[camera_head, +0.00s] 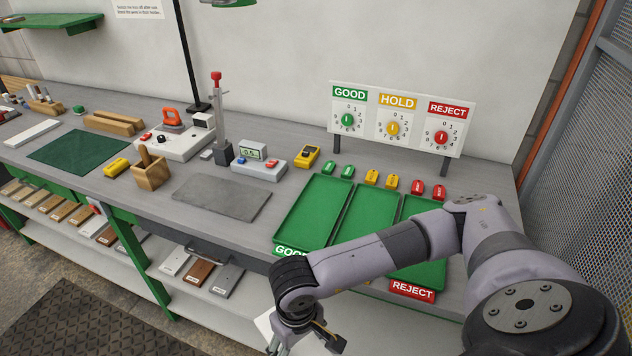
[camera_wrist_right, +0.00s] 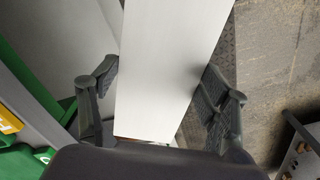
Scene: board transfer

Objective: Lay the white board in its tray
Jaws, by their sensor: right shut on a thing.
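My right gripper (camera_head: 305,342) is low in front of the bench, at the bottom of the head view. In the right wrist view my right gripper (camera_wrist_right: 158,82) is shut on the white board (camera_wrist_right: 165,60), with one finger at each long edge. In the head view only a small part of the white board (camera_head: 265,323) shows; my arm hides the rest. Three green trays stand on the bench: the left tray (camera_head: 318,207), labelled GOOD, the middle tray (camera_head: 364,220), and the right tray (camera_head: 420,275), labelled REJECT. My arm crosses over the trays. My left gripper is not in view.
A sign panel (camera_head: 401,119) reads GOOD, HOLD and REJECT above the trays. Coloured tags stand behind them. A grey plate (camera_head: 221,196) lies left of the trays. The lower shelf (camera_head: 200,297) holds several boards. A mesh fence (camera_head: 590,150) stands on the right.

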